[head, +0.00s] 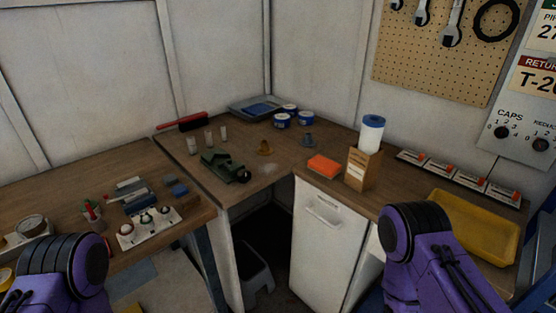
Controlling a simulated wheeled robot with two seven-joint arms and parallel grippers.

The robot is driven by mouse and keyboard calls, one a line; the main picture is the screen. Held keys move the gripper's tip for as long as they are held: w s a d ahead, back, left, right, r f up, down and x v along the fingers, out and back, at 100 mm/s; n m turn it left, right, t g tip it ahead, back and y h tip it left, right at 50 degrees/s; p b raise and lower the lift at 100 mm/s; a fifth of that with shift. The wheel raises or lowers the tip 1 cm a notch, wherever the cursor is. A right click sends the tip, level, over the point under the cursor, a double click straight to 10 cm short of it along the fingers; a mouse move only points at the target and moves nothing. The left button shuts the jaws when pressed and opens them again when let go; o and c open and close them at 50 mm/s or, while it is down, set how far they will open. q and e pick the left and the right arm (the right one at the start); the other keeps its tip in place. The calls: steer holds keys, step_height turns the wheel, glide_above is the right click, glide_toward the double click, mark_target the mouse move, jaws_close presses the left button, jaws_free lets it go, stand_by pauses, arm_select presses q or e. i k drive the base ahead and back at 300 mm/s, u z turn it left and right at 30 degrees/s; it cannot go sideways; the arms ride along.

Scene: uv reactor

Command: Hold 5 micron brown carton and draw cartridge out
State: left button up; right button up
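The carton's printed label is too small to read. Purple parts of my two arms show at the lower left and lower right, both well apart from the carton. Neither gripper shows in the head view.
An orange block (324,165) lies just left of the carton. A yellow tray (474,227) and a row of small orange-marked items (459,178) lie to the right. Blue-and-white tins (282,120) stand in the corner. Some bench is bare between orange block and tins.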

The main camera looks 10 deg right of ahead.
mark_target(373, 126)
steer(key=u, duration=0.25)
steer(key=i, duration=0.75)
steer(key=z, duration=1.45)
